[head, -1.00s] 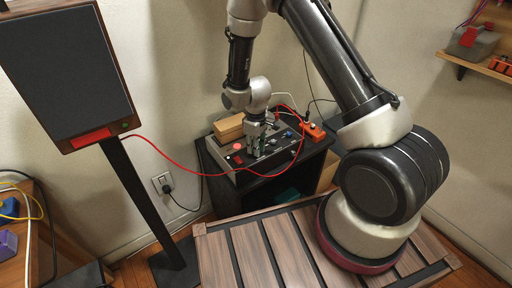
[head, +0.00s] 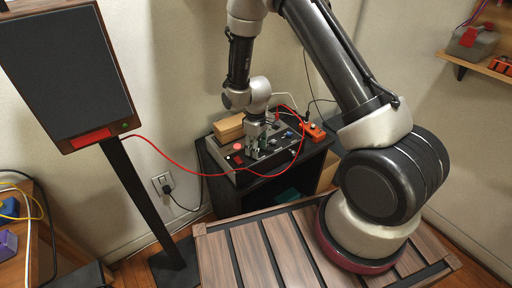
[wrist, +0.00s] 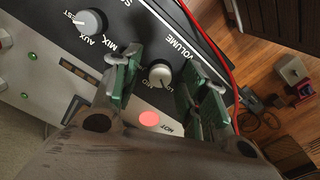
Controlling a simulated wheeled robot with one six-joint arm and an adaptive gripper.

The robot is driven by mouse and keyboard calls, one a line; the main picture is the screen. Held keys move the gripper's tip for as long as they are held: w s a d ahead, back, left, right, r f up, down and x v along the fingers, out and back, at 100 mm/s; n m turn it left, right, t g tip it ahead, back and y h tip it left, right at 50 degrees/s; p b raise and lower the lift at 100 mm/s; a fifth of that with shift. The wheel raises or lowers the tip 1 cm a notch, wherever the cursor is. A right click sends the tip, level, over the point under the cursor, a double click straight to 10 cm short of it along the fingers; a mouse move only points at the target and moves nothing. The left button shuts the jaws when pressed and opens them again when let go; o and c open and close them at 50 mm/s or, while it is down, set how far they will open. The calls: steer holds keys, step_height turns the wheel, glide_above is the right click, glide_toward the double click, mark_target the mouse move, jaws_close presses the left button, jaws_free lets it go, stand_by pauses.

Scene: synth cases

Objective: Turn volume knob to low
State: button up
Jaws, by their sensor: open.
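The volume knob (wrist: 160,73) is a small pale round knob with a dark mark on the dark control panel (wrist: 205,52). It has VOLUME printed beside it and LO and MID close to its edge. My gripper (wrist: 163,72) is open, with one green-padded finger on each side of the knob. A gap shows on the left; whether the right finger touches it I cannot tell. In the head view my gripper (head: 257,143) points down over the panel (head: 250,178), and the knob is hidden there.
A grey AUX/MIX knob (wrist: 90,22) sits left of the fingers, and a pink-red round spot (wrist: 149,118) lies close below. A red cable (head: 190,171) droops across the panel's front. A wooden box (head: 229,127) stands behind, and an orange block (head: 313,131) lies right.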

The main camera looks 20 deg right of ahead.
step_height(320, 180, up, 12)
stand_by(0.4)
steer(key=s+d+r+m+t, duration=0.1)
steer(key=s+d+r+m, duration=0.1)
steer(key=s+d+r, duration=0.3)
steer(key=s+d+r+m+t, duration=0.2)
steer(key=s+d+r, duration=0.3)
steer(key=s+r, duration=0.7)
steer(key=s+d+r+m+t, duration=0.1)
steer(key=s+d+r+m, duration=0.3)
steer(key=s+r, duration=0.5)
step_height(320, 180, up, 2)
steer(key=shift+s+d+r, duration=0.15)
steer(key=shift+s+d, duration=0.05)
steer(key=shift+d, duration=0.25)
